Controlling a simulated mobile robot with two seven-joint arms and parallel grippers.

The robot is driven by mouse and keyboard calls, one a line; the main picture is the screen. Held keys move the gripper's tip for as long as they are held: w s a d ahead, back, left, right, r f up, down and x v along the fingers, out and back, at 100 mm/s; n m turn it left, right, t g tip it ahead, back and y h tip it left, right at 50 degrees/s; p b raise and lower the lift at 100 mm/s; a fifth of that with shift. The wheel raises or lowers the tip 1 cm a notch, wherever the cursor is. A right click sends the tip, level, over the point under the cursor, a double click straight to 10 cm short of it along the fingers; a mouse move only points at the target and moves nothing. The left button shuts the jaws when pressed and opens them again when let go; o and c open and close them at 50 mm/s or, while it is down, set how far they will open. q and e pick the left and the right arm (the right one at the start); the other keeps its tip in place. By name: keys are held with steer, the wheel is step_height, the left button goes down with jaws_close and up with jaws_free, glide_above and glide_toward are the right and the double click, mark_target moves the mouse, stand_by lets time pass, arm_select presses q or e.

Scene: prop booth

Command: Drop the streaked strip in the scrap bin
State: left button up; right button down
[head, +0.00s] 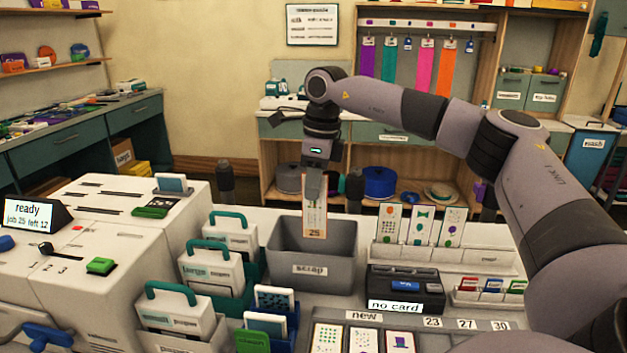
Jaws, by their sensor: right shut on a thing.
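My right gripper (315,180) points down and is shut on the top of a narrow pale strip (314,220). The strip hangs upright, with an orange edge, small print and the number 25 near its lower end; streaks are too fine to make out. The grey scrap bin (311,271), labelled "scrap", stands on the counter right below. In the head view the strip's lower part overlaps the bin's opening; I cannot tell whether its end is above or just inside the rim. The bin's inside looks empty where it shows. My left gripper is not in view.
White and green paper holders (215,272) stand close left of the bin. A black "no card" box (405,283) and a rack of upright cards (422,226) stand to its right. A tray labelled "new" (364,316) lies in front. A white machine (110,275) fills the left.

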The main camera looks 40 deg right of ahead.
steer(key=shift+f, duration=0.35)
steer(key=c, duration=1.2)
jaws_free()
steer(key=shift+o, duration=0.2)
steer(key=shift+s+d+r, duration=0.1)
steer(key=shift+r, duration=1.1)
steer(key=shift+s+d+r, duration=0.1)
steer(key=shift+s+r, duration=0.05)
steer(key=shift+r, duration=1.05)
steer(key=shift+s+d+r, duration=0.1)
steer(key=shift+r, duration=1.1)
